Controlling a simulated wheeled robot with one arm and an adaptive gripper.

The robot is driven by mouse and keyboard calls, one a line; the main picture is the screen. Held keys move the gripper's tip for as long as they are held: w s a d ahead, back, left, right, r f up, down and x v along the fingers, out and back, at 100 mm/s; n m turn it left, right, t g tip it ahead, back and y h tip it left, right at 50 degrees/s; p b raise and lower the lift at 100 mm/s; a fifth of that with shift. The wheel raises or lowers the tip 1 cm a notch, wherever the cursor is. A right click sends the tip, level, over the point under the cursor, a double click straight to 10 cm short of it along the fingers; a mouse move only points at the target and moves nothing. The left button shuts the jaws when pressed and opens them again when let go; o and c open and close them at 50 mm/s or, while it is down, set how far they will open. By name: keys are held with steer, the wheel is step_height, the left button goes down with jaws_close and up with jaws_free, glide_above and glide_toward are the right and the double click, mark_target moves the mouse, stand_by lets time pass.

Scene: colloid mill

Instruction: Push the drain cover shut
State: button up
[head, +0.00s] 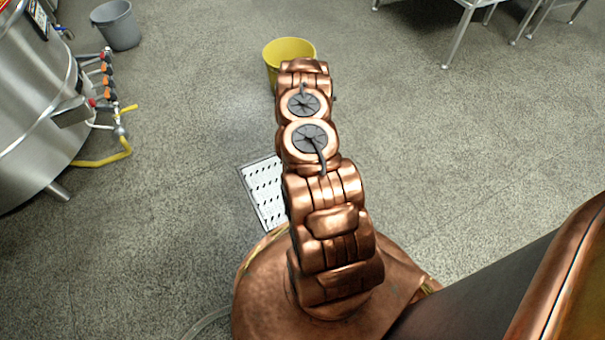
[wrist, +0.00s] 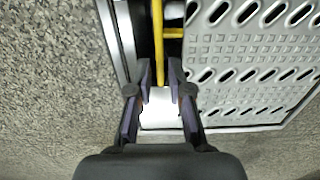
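The drain cover (wrist: 245,65) is a pale metal plate with rows of slots, at the right of the wrist view. In the head view, part of the drain cover (head: 264,190) shows on the floor left of my arm, which hides the rest. A dark gap lies between the cover's left side and the metal frame (wrist: 118,35), with a yellow bar (wrist: 158,45) running along it. My gripper (wrist: 160,75) is open over this gap, its fingers on either side of the yellow bar's lower end. Contact with the cover cannot be told. In the head view my gripper is hidden.
A yellow bucket (head: 289,50) stands beyond my arm. A steel tank (head: 35,100) with valves and a yellow hose (head: 105,160) is at the left, with a grey bucket (head: 117,25) behind. Metal table legs (head: 458,38) stand at the top right. Floor between is clear.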

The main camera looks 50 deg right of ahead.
steer(key=shift+f, duration=0.7)
steer(key=shift+c, duration=0.3)
jaws_close()
